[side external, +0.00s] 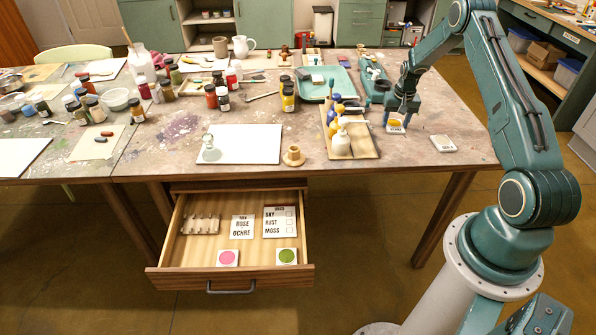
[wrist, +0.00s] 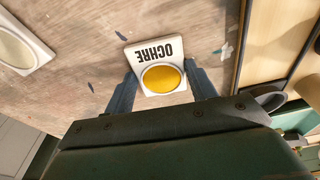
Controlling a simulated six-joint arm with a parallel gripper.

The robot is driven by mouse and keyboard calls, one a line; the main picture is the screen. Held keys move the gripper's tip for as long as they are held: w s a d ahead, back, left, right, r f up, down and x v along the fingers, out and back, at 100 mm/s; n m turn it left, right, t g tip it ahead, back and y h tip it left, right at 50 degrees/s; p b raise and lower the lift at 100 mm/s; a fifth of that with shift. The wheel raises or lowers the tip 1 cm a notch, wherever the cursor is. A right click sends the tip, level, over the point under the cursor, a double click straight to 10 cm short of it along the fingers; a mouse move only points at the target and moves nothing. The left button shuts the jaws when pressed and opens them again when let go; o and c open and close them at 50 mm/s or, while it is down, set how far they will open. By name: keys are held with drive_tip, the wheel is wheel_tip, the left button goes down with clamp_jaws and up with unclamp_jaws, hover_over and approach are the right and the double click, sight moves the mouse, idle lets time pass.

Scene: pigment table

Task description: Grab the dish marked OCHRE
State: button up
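The OCHRE dish is a white square tile with a round yellow-ochre well; it lies on the table's right part in the side external view (side external: 395,127). In the wrist view the dish (wrist: 174,70) shows its black OCHRE lettering upside down. My gripper (side external: 400,117) is low over the dish, with its fingers pointing down. In the wrist view my gripper (wrist: 161,78) is open, one finger on each side of the dish's well end. A narrow gap seems to show beside the dish; contact is hard to tell.
A pale dish (side external: 443,144) lies right of my gripper, also in the wrist view (wrist: 17,48). A wooden tray (side external: 366,153) with bottles stands close on the left. The open drawer (side external: 190,255) holds cards, a pink dish (side external: 228,258) and a green dish (side external: 287,256).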

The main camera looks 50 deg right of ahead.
sight(395, 124)
drive_tip(key=shift+c, duration=0.9)
drive_tip(key=shift+r, duration=0.15)
wheel_tip(395, 124, up, 20)
idle(0.5)
